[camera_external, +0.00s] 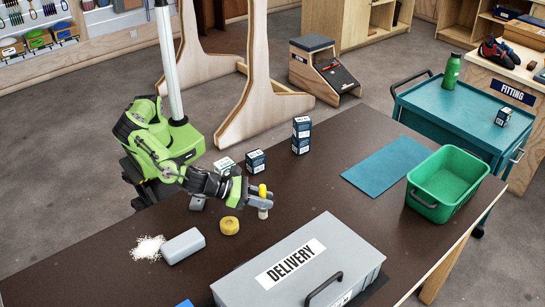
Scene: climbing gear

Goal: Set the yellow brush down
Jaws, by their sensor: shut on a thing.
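The yellow brush (262,190) is upright between the fingers of my gripper (260,200). Its yellow top shows above the fingers and a pale lower end shows below them. My gripper is shut on it, over the brown table. I cannot tell from this view whether the brush's lower end touches the table top (330,180).
A yellow roll (230,225) lies just left of the brush. A grey block (182,246) and white powder (148,248) are further left. Small boxes (255,161) stand behind. A grey DELIVERY case (340,255) is in front. A blue mat (385,165) and green bin (448,170) are right.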

